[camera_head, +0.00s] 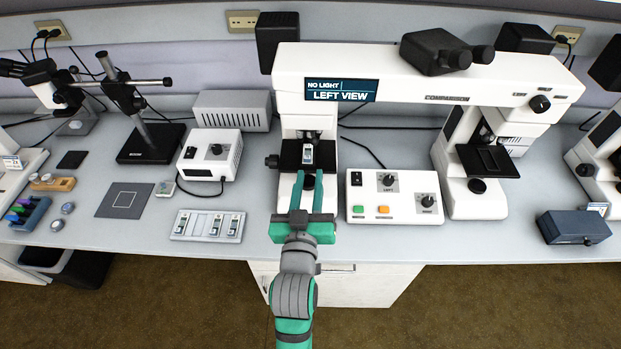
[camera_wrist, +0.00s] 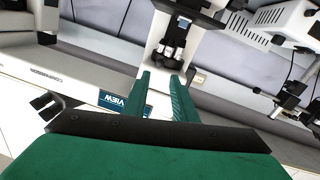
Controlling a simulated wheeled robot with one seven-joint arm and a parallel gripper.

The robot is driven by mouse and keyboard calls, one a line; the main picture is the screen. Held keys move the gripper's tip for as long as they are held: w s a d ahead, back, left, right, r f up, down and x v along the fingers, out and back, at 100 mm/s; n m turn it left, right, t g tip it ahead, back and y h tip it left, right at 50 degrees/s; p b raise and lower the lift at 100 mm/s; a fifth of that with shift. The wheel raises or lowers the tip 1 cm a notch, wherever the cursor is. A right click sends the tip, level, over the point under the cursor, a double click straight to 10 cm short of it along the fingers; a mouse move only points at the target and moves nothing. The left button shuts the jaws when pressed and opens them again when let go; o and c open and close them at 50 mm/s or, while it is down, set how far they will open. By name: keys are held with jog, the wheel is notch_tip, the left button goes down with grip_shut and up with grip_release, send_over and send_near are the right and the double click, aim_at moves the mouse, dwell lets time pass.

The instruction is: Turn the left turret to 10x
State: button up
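The comparison microscope's left column (camera_head: 303,120) stands in front of my arm in the head view. Its left stage (camera_head: 291,157) carries a small slide (camera_head: 308,153). The left turret's objectives (camera_wrist: 172,50) show in the wrist view as short silver and dark barrels, just beyond my fingertips; their magnification marks are too small to read. In the head view the turret is hard to make out beneath the white body. My gripper (camera_head: 309,175) has green fingers, apart and empty, at the front of the left stage. The fingers also show in the wrist view (camera_wrist: 160,77), with a gap between them.
The screen (camera_head: 341,91) reads "NO LIGHT" and "LEFT VIEW". A control box (camera_head: 394,197) with knobs and buttons sits right of my gripper. A slide tray (camera_head: 208,226) lies to the left. The right stage (camera_head: 487,160) stands farther right.

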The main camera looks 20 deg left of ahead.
jog(key=shift+w, duration=0.15)
grip_shut()
jog(key=w+d+r+m+g+y, duration=0.1)
jog(key=w+d+m+g+y, duration=0.15)
jog(key=d+m, duration=0.35)
jog(key=w+d+r+m+g+y, duration=0.1)
jog(key=w+d+m+y, duration=0.1)
jog(key=d+m+y, duration=0.35)
jog(key=w+a+f+m+h, duration=0.1)
jog(key=w+a+m, duration=0.1)
jog(key=w+a, duration=0.4)
jog(key=shift+w+a+h, duration=0.35)
jog(key=shift+a+h, duration=0.05)
jog(key=shift+a, duration=1.8)
